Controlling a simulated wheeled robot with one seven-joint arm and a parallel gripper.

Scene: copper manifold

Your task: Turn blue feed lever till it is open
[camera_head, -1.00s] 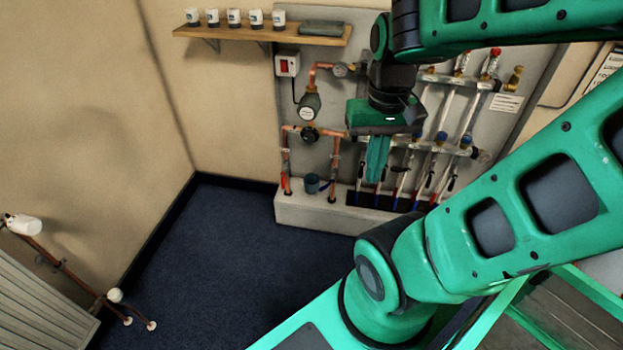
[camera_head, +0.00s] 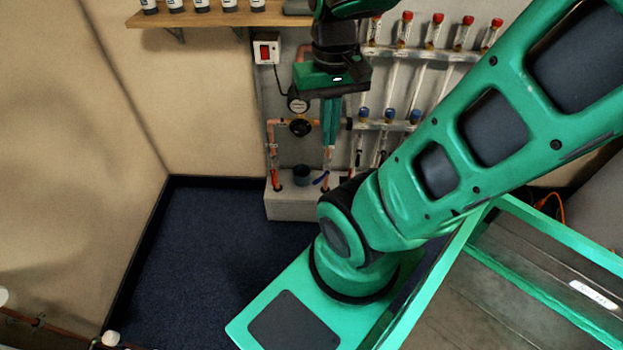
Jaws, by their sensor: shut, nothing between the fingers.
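A small blue lever (camera_head: 321,178) sits low on the right-hand copper pipe, just above the pale plinth. It is small in the picture, and I cannot tell its exact angle. My gripper (camera_head: 330,145) points down in front of the manifold board. Its green fingers are together, with nothing held. In the picture the fingertips are above the lever and apart from it; the depth between them is unclear. The fingers and wrist hide part of the copper pipework behind.
A dark cup (camera_head: 301,174) stands on the plinth (camera_head: 290,206) left of the lever. Manifold bars with red and blue caps (camera_head: 388,115) are to the right. The dark floor at left is clear.

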